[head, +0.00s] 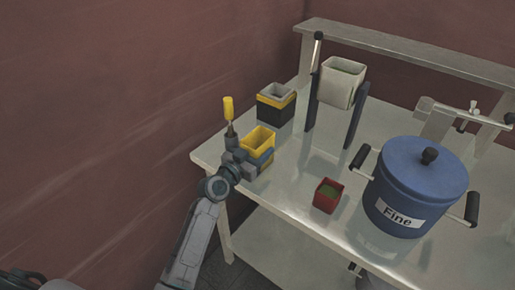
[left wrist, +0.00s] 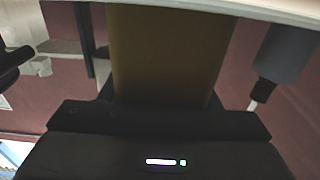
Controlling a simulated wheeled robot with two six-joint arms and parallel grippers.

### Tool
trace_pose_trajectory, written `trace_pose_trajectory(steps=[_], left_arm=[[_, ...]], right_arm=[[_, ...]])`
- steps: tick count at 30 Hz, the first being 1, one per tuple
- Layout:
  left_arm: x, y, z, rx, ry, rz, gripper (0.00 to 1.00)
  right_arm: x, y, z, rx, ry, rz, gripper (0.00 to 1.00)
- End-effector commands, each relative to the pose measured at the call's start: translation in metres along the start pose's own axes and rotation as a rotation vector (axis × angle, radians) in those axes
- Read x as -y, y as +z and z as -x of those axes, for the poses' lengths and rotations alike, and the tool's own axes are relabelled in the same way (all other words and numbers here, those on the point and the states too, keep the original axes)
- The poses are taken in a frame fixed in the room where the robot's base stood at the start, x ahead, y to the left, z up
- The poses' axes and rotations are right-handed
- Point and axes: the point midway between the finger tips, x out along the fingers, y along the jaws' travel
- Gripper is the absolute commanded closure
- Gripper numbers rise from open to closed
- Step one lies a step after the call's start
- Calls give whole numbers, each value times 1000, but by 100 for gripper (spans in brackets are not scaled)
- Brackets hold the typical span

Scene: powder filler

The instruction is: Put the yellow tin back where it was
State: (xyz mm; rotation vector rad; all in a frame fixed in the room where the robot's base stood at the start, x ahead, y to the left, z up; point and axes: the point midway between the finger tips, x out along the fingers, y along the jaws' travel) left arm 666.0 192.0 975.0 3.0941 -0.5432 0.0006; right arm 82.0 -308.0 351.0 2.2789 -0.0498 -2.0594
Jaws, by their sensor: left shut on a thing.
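The yellow tin (head: 258,138) is an open-topped, square-sided tin near the left edge of the table. My left gripper (head: 252,160) is shut on it from the near side. In the left wrist view the tin's wall (left wrist: 170,55) shows dark yellow and fills the space in front of the gripper (left wrist: 160,115). The tin looks upright; I cannot tell whether its base touches the table. My right gripper is out of view.
A black tin with a yellow band (head: 275,104) stands just behind. A yellow-handled tool (head: 229,108) rises beside my left gripper. A grey bin (head: 341,83) on dark posts, a small red tin (head: 327,195) and a blue "Fine" pot (head: 418,180) stand rightward on the table (head: 290,185).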

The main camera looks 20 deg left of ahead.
Motion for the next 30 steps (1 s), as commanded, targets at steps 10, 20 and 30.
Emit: trace_pose_trajectory(steps=[10, 20, 30], left_arm=[[0, 2, 0, -1, 1, 0, 26], [0, 0, 0, 0, 1, 0, 22], [0, 4, 52, 1, 1, -5, 22]], right_arm=[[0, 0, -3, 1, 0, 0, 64], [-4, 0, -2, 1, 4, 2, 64], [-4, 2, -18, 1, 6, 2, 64]])
